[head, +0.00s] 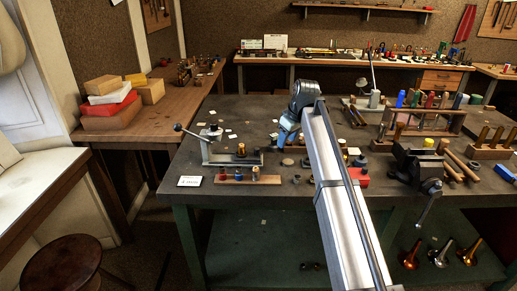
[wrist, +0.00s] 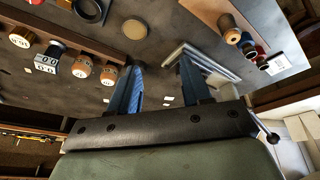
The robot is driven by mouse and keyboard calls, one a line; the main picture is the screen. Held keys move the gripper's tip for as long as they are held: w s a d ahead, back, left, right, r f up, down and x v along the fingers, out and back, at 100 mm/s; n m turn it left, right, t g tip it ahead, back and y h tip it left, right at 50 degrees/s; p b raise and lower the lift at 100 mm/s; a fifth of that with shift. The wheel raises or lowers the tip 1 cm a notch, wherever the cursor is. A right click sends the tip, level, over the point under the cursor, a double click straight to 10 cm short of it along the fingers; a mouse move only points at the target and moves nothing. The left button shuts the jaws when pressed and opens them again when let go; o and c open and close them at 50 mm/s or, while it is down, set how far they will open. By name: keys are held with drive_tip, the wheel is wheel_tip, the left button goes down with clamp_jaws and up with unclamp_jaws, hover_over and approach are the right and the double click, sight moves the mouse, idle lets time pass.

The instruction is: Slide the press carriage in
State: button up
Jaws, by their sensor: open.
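The press (head: 214,136) stands on the dark bench left of my gripper in the head view, with a ball-ended lever (head: 194,133) to its left. A low grey metal base (head: 232,159) extends right from it, with a small brass-coloured piece (head: 241,149) above. I cannot tell for sure which part is the carriage. In the wrist view, a grey metal channel (wrist: 212,64) lies beyond the right finger. My gripper (head: 284,138) is right of the press, pointing down. Its two blue fingers (wrist: 159,68) are apart with nothing between them; contact with the channel cannot be told.
A wooden strip with several spools (head: 235,179) and a white label (head: 189,181) lie at the bench's front edge. A vise (head: 418,167), a red block (head: 360,178) and tool racks (head: 490,150) crowd the right. Scattered small cards lie behind the press.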

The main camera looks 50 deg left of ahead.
approach(257, 149)
wheel_tip(257, 149, up, 4)
drive_tip(key=w+d, duration=0.1)
drive_tip(key=d, duration=0.1)
drive_tip(key=shift+g, duration=0.4)
drive_tip(key=x, duration=1.3)
drive_tip(key=shift+a+f, duration=0.25)
drive_tip(key=shift+a, duration=0.15)
clamp_jaws()
